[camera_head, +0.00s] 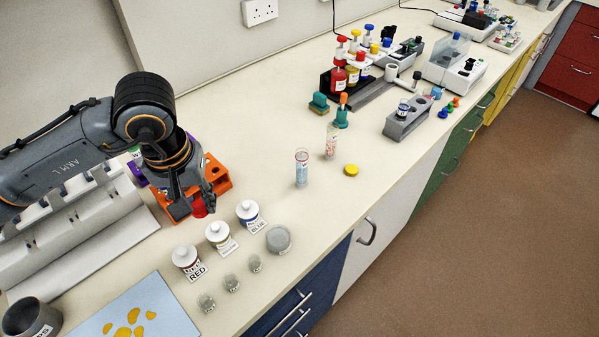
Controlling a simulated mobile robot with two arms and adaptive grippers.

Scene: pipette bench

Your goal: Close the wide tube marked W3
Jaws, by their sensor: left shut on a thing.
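My left gripper (208,190) comes down at the orange rack (216,176). It is shut on a small red thing (199,209) that looks like a cap; the fingers hide part of it. Whether a tube is under it I cannot tell. Two clear open-looking wide tubes stand on the bench to the right: one with bluish marks (301,170) and one with reddish marks (331,143). Their labels are too small to read, so I cannot tell which is W3. A yellow cap (351,170) lies on the bench beside them. My right gripper is out of view.
A grey rack (408,118) stands farther right.

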